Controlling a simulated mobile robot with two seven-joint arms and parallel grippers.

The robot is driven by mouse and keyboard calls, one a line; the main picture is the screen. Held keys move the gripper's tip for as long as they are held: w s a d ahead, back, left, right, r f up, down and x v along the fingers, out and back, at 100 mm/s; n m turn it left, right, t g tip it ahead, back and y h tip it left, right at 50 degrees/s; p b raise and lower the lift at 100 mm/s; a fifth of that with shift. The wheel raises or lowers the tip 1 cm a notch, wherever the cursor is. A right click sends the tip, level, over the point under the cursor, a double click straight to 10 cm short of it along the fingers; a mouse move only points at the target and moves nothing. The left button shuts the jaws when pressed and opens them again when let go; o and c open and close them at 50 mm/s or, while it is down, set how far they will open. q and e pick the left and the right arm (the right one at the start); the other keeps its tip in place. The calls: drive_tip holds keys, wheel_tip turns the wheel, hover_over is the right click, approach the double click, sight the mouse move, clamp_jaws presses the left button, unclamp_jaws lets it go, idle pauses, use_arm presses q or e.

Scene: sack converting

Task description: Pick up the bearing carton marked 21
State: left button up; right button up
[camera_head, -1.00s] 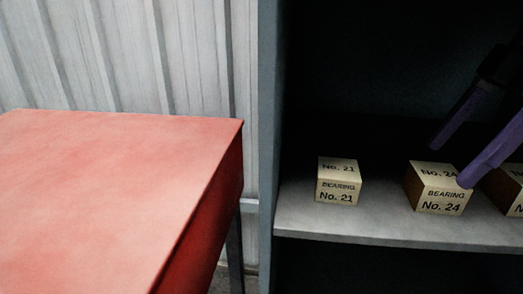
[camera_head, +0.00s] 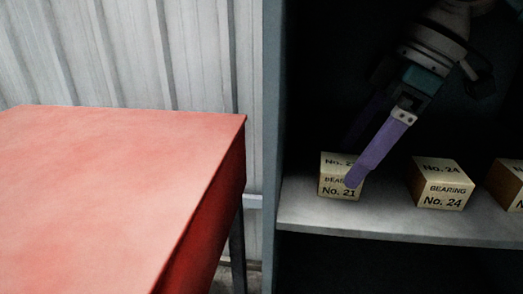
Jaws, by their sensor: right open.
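The bearing carton marked No. 21 (camera_head: 329,186) is a small cream box with dark print, standing on the shelf near its left side. My right gripper (camera_head: 352,168) is open and has purple fingers. Its near finger crosses in front of the carton's right part and hides some of the lettering. The far finger is dark and shows partly behind, above the carton. I cannot tell whether either finger touches the carton. My left gripper is not in view.
A carton marked No. 24 (camera_head: 441,186) stands to the right on the same grey shelf (camera_head: 390,222). Another carton (camera_head: 507,184) is cut off at the right edge. The cabinet's side panel (camera_head: 273,150) is close on the left. A bare red table (camera_head: 110,190) stands further left.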

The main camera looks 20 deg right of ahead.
drive_tip(key=x, duration=0.3)
drive_tip(key=shift+c, duration=0.2)
drive_tip(key=shift+r, duration=0.1)
drive_tip(key=c, duration=1.5)
drive_tip(key=shift+r, duration=0.1)
